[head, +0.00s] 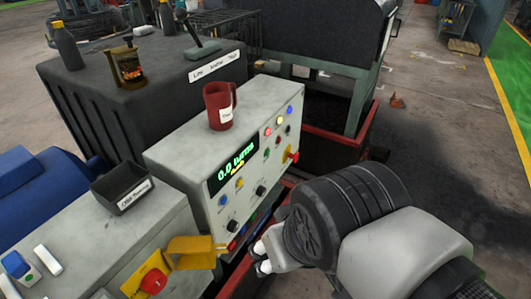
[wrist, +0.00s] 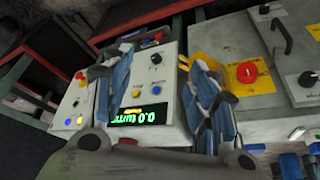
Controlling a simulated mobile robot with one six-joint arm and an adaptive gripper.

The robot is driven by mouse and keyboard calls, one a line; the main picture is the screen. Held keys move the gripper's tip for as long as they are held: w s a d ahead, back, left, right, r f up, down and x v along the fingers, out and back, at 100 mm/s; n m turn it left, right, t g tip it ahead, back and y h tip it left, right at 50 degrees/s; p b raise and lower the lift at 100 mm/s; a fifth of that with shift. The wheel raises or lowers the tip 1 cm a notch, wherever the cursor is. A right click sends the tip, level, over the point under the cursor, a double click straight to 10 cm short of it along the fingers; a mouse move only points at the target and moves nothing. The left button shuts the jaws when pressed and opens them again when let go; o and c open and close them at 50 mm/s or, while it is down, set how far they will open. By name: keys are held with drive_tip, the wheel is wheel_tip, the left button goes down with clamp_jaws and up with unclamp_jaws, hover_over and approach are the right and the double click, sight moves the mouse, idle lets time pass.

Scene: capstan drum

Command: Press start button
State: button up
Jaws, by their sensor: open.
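The grey control box (head: 180,165) stands in the middle of the head view. Its sloped panel has a green-lit display (head: 233,166) reading 0.0 turns, a blue button (head: 223,200), a yellow button (head: 239,183), black knobs and small coloured lamps or buttons. I cannot read which button is start. My gripper (head: 262,257) is open and empty, near the box's lower front. In the wrist view, its two fingers (wrist: 165,55) stand apart with the panel behind them. That view shows the display (wrist: 141,114) upside down and a blue button (wrist: 157,88).
A red mug (head: 219,107) stands on the box. A red-and-yellow knob (head: 291,155) sticks out at the panel's right. A red emergency-type button (head: 154,281) sits on the nearer console beside a yellow bracket (head: 192,251). A small black tray (head: 121,188) lies on that console.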

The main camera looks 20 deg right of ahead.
drive_tip(key=shift+c, duration=0.3)
clamp_jaws()
idle(0.6)
idle(1.1)
